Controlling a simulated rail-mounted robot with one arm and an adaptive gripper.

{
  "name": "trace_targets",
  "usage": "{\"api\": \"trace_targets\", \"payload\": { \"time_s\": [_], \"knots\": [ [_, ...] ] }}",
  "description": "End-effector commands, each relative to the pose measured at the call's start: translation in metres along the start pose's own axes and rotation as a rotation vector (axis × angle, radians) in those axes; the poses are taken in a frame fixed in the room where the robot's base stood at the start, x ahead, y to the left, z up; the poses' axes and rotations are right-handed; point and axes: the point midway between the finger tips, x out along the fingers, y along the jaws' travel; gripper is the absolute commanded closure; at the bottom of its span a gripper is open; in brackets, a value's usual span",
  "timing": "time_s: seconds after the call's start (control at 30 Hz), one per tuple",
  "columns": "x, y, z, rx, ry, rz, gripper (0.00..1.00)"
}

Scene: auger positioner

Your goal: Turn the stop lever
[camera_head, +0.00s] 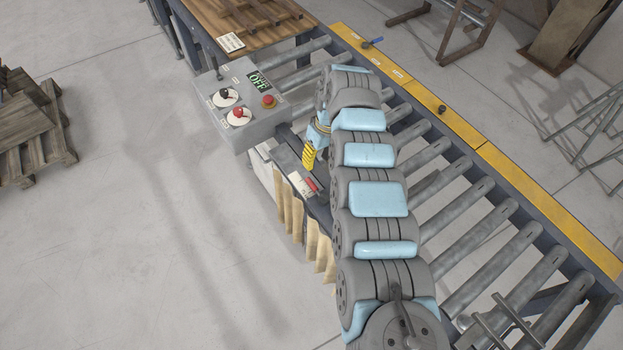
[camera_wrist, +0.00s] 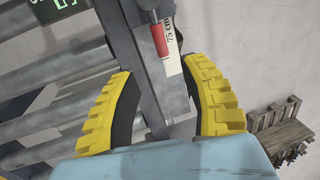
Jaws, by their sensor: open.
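A small lever with a red handle (camera_wrist: 159,40) sits on a grey rail beside a white label reading "75 cm" in the wrist view. In the head view the red handle (camera_head: 311,184) shows next to its label, below the control box. My gripper (camera_wrist: 161,70) is open, its two yellow ribbed fingers apart on either side of the rail, with the red handle ahead of the gap. Nothing is held. In the head view a yellow finger (camera_head: 309,154) shows just above the red handle; my arm hides part of the rest.
A grey control box (camera_head: 242,112) with knobs, a red button and an "OFF" display stands beside the rail. Conveyor rollers (camera_head: 480,225) lie right of my arm, bordered by a yellow strip (camera_head: 460,123) with a blue-handled part (camera_head: 372,42). Wooden pallets (camera_head: 32,130) stand left on open floor.

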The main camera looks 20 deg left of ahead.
Motion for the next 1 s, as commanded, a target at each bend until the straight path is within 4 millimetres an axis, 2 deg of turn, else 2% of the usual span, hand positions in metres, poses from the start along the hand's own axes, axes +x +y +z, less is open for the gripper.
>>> {"api": "trace_targets", "payload": {
  "time_s": [0.3, 0.5, 0.7, 1.0],
  "knots": [
    [0.058, -0.002, -0.001, -0.001, 0.000, -0.004, 0.55],
    [0.086, -0.001, -0.001, 0.000, -0.001, -0.002, 0.55],
    [0.100, -0.001, -0.001, 0.000, 0.001, -0.001, 0.55],
    [0.102, 0.000, 0.000, 0.000, 0.002, 0.001, 0.55]
  ]
}}
